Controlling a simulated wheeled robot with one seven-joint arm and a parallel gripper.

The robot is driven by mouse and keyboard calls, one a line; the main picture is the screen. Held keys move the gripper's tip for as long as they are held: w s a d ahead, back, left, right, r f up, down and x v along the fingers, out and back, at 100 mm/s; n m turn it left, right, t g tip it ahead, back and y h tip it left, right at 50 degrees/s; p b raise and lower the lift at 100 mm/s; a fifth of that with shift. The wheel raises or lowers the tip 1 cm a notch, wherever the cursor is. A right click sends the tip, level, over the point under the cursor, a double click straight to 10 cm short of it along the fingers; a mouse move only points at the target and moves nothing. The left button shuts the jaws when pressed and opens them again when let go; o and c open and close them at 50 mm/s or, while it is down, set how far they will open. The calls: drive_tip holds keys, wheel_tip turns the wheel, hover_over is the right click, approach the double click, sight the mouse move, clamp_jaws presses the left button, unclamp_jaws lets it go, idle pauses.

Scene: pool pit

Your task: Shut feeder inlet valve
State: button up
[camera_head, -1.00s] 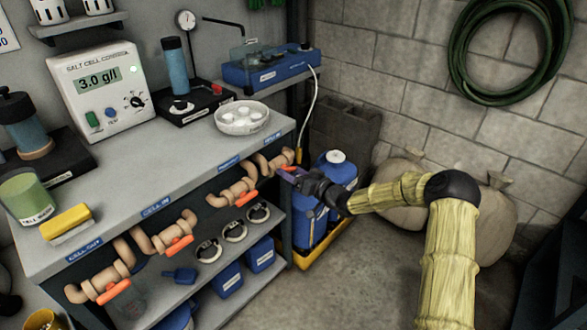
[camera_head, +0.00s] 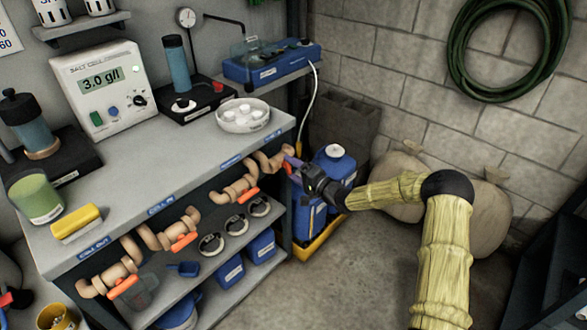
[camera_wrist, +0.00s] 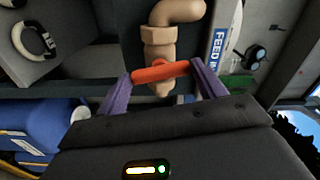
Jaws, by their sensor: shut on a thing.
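The feeder inlet valve is the tan pipe fitting (camera_head: 268,160) at the far right of the row under the bench's front edge in the head view. In the wrist view, its tan body (camera_wrist: 157,48) stands beside a blue "FEED IN" label (camera_wrist: 221,42). Its orange-red handle (camera_wrist: 160,73) lies crosswise to the pipe above it, slightly tilted. My gripper (camera_head: 292,163) has its purple fingers on both ends of the handle, shut on it. The handle is mostly hidden by my gripper in the head view.
Other valves with orange handles (camera_head: 184,242) line the bench front to the left. Blue jugs (camera_head: 311,215) in a yellow tray (camera_head: 322,242) stand close beneath my gripper. Sacks (camera_head: 400,173) lie by the wall. The floor in front is clear.

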drive_tip(key=shift+d+f+m, duration=0.1)
drive_tip(key=shift+m, duration=1)
drive_tip(key=o, duration=1)
drive_tip(key=p+v, duration=0.1)
drive_tip(key=v, duration=1.6)
drive_tip(key=shift+s+d, duration=0.1)
drive_tip(key=shift+s, duration=0.05)
